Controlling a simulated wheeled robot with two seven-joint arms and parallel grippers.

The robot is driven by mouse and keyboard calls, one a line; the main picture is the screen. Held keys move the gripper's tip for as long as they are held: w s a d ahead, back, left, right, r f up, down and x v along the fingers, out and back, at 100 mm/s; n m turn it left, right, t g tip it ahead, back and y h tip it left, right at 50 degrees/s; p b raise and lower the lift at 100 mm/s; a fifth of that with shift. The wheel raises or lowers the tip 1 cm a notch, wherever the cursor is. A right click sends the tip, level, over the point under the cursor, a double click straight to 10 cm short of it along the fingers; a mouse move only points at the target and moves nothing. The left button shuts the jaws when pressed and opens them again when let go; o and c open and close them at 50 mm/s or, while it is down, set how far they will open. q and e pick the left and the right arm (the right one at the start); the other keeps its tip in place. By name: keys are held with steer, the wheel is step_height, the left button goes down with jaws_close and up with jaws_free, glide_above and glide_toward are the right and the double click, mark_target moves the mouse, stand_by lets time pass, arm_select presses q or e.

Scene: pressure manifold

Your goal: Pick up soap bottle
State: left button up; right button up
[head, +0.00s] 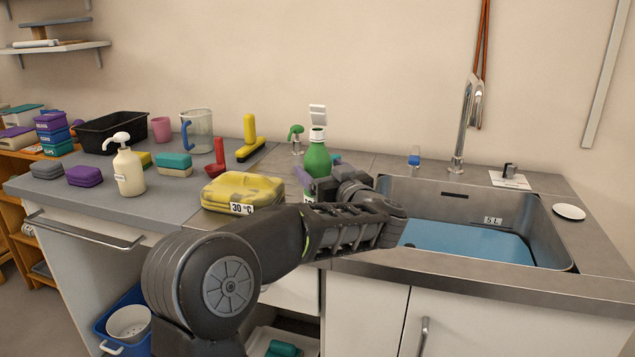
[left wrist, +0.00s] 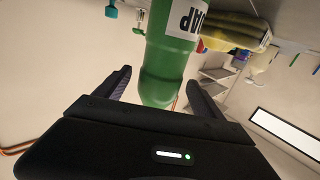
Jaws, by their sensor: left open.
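The soap bottle (head: 318,157) is green with a light top and stands on the counter just left of the sink. In the left wrist view the soap bottle (left wrist: 172,62) appears upside down, with a white label partly reading "SOAP". My left gripper (head: 324,182) is at the bottle, its arm hiding the bottle's lower part in the head view. In the left wrist view my left gripper (left wrist: 158,82) is open, with a finger on either side of the bottle's narrowing end and gaps visible. I cannot tell exactly how deep the bottle sits between them. My right gripper is not in view.
A yellow case (head: 241,190) marked 30 °C lies left of the bottle. The sink (head: 560,232) with blue water is to the right.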

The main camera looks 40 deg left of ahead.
arm_select(q)
steer(key=x, duration=0.5)
steer(key=shift+a, duration=0.1)
steer(key=shift+c, duration=0.3)
jaws_close()
stand_by(0.9)
